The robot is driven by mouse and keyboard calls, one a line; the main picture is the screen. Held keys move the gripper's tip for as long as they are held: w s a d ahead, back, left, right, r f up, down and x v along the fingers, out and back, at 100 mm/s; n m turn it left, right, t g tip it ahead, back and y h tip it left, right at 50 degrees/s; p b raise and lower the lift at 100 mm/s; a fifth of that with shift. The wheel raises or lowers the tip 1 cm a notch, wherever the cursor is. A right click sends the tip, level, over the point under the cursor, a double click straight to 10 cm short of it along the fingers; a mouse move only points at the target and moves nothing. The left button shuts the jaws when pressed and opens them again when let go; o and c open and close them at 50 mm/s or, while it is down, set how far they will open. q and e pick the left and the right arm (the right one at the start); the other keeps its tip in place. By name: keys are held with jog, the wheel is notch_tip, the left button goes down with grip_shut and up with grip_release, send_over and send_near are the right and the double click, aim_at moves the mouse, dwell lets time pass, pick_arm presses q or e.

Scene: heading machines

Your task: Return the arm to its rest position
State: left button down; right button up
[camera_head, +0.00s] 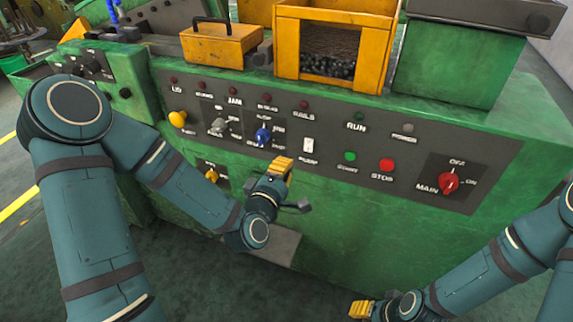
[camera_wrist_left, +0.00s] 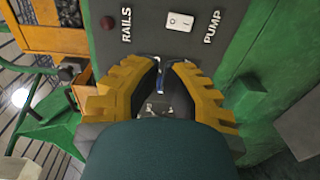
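My left gripper (camera_head: 281,166) has yellow fingers and stands in front of the dark control panel (camera_head: 440,150), below the white pump switch (camera_head: 308,145) and right of the blue knob (camera_head: 263,135). In the left wrist view the fingers (camera_wrist_left: 167,64) are apart with a clear gap, and I see no held thing. A bit of blue and some bright metal show through the gap. The pump switch (camera_wrist_left: 181,21) lies beyond the fingertips. My right gripper (camera_head: 362,309) is low at the bottom edge, partly cut off, and its opening cannot be made out.
The green machine (camera_head: 350,230) fills the space ahead. The panel carries a red main knob (camera_head: 449,182), a red stop button (camera_head: 386,164), a green start button (camera_head: 350,157) and a yellow knob (camera_head: 178,119). An orange bin (camera_head: 378,60) stands on top.

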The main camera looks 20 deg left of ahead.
dwell(0.3)
pick_arm(q)
jog(key=s+d+f+m+g+h, duration=0.2)
jog(key=s+d+f+m+g, duration=0.15)
jog(key=f, duration=0.45)
jog(key=s+d+f+m+g+h, duration=0.1)
jog(key=s+d+f+m+g, duration=0.1)
jog(key=d+f+m+g, duration=0.45)
jog(key=s+a+f+m+g, duration=0.2)
jog(key=s+f+m+g, duration=0.3)
jog(key=s+f, duration=0.6)
jog(key=shift+s+f+m+g, duration=0.2)
jog(key=shift+s+m+g, duration=0.25)
jog(key=shift+s, duration=0.25)
